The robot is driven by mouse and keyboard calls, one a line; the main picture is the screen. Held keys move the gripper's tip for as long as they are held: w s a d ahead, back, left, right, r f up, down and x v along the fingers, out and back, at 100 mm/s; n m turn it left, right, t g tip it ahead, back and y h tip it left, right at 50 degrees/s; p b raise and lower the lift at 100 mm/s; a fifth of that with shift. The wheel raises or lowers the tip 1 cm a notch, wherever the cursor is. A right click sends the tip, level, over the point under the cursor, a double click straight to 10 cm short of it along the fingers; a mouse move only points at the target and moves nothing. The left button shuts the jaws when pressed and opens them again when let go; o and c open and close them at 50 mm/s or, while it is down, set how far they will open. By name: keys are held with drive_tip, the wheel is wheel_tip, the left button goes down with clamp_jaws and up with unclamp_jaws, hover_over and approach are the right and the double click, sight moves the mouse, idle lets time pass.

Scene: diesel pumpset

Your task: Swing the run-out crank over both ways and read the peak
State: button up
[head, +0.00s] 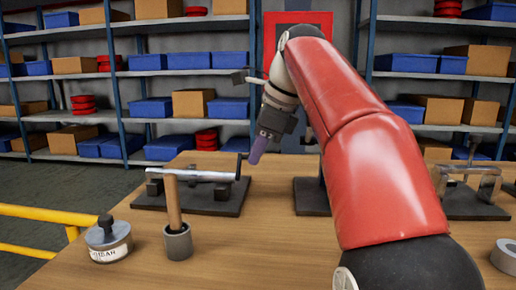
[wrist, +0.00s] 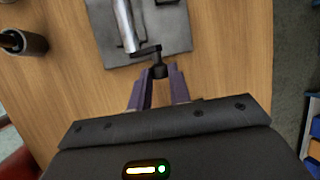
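A bright metal shaft (head: 195,174) lies across supports on a dark plate (head: 223,206) at the left of the bench. Its run-out crank (head: 238,165) is a small dark arm with a knob at the shaft's right end. In the wrist view the crank's knob (wrist: 160,71) lies between my purple fingertips, with no clear gap on either side. My gripper (head: 256,156) appears shut on this knob; the fingers hide part of it in the head view. The shaft end (wrist: 126,28) also shows in the wrist view. No dial or peak reading can be made out.
A wooden handle stands in a grey cup (head: 178,243) in front of the plate, beside a round labelled metal weight (head: 108,242). Another fixture (head: 466,198) stands at the right, near a grey ring (head: 505,256). My red arm hides the middle of the bench.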

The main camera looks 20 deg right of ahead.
clamp_jaws()
drive_tip(key=shift+s+a+r+t+h+b, duration=0.15)
drive_tip(key=shift+s+t+h+b, duration=0.2)
drive_tip(key=shift+t+b, duration=0.45)
drive_tip(key=o, duration=0.7)
unclamp_jaws()
drive_tip(key=p+v, duration=0.2)
drive_tip(key=v, duration=0.5)
drive_tip(key=shift+s+r+p, duration=0.15)
drive_tip(key=shift+r+p, duration=0.15)
drive_tip(key=shift+p, duration=0.05)
